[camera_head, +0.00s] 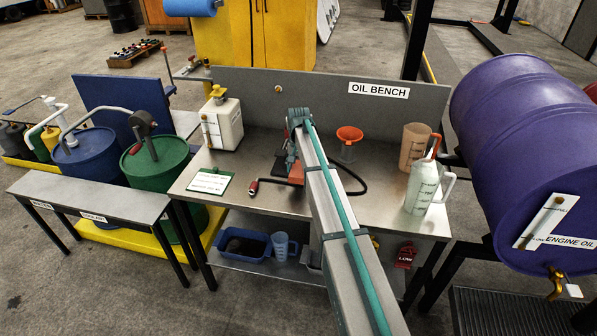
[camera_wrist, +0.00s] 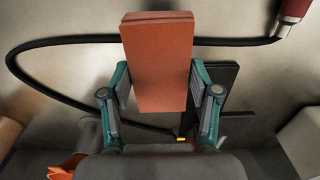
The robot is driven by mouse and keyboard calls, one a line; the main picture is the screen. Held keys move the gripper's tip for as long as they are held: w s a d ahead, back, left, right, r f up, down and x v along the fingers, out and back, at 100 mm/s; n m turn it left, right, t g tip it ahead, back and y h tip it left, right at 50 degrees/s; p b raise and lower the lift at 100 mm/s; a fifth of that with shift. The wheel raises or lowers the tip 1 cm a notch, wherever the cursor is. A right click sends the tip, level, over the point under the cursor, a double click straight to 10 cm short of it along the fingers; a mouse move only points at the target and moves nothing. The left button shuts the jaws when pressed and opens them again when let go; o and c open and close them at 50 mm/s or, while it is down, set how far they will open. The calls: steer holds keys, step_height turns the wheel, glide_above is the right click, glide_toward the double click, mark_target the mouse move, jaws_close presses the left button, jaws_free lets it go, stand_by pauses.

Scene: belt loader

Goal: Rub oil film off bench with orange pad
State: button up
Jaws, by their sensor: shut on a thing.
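My gripper (camera_wrist: 160,90) is shut on the orange pad (camera_wrist: 158,60), with a finger on each side of it in the wrist view. In the head view the pad (camera_head: 297,172) shows partly behind my arm, low over the bench. The steel bench (camera_head: 385,190) is labelled OIL BENCH on its back panel. I cannot tell whether the pad touches the bench top. No oil film can be made out clearly in either view.
A black hose (camera_head: 345,178) with a red-ended nozzle (camera_head: 253,187) curves around the pad. An orange funnel (camera_head: 349,134), two measuring jugs (camera_head: 420,185), a white canister (camera_head: 222,122) and a green-edged clipboard (camera_head: 212,181) stand or lie on the bench.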

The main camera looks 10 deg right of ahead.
step_height(320, 180, up, 2)
steer(key=shift+r+p, duration=0.2)
steer(key=shift+p, duration=0.25)
steer(key=shift+r, duration=0.1)
steer(key=shift+s, duration=0.1)
